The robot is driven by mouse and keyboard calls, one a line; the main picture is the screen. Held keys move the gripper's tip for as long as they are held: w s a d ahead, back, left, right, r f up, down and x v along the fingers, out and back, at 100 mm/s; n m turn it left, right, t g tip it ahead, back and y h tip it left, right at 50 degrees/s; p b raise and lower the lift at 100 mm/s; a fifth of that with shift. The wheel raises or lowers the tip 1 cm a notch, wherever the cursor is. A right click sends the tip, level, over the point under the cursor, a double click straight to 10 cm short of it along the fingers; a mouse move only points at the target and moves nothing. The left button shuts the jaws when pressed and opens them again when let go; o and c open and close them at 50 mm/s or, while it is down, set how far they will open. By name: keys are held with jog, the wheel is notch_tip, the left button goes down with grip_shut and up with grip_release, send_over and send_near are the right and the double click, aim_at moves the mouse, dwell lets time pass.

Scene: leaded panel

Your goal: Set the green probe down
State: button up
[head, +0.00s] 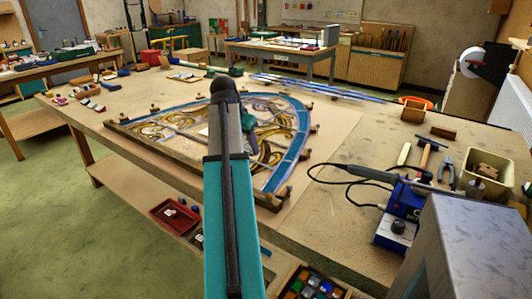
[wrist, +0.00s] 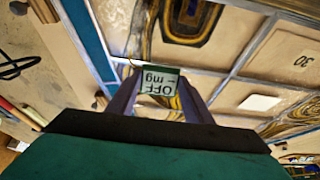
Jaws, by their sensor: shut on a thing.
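The green probe (wrist: 160,82) shows in the wrist view as a small green block with a white display face that reads "OFF" and "mg", upside down. My gripper (wrist: 158,76) is shut on it, one finger on each side. Behind it is the leaded panel (wrist: 228,52), with lead lines, amber swirled glass and a blue border. In the head view the panel (head: 180,124) lies on the bench, and my arm covers part of it.
The wooden bench (head: 340,140) carries a blue soldering station (head: 402,205) with its iron, pliers (head: 447,170) and a hammer (head: 424,155) at right. Wooden strips and small blocks edge the panel. Bare paper lies right of the panel. A red tray (head: 175,217) is on a lower shelf.

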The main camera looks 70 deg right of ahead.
send_near(269, 159)
jog(key=shift+w+d+f, duration=0.25)
jog(key=shift+d+f, duration=0.45)
jog(key=shift+f, duration=0.1)
jog(key=shift+s, duration=0.1)
jog(key=shift+s+d, duration=0.25)
jog(key=shift+s+d+f+p, duration=0.15)
jog(key=shift+s+f+p, duration=0.1)
jog(key=shift+p, duration=0.05)
jog(key=shift+f, duration=1.55)
jog(key=shift+f, duration=0.1)
jog(key=o, duration=1.1)
jog(key=shift+w, duration=0.1)
jog(key=shift+f, duration=0.1)
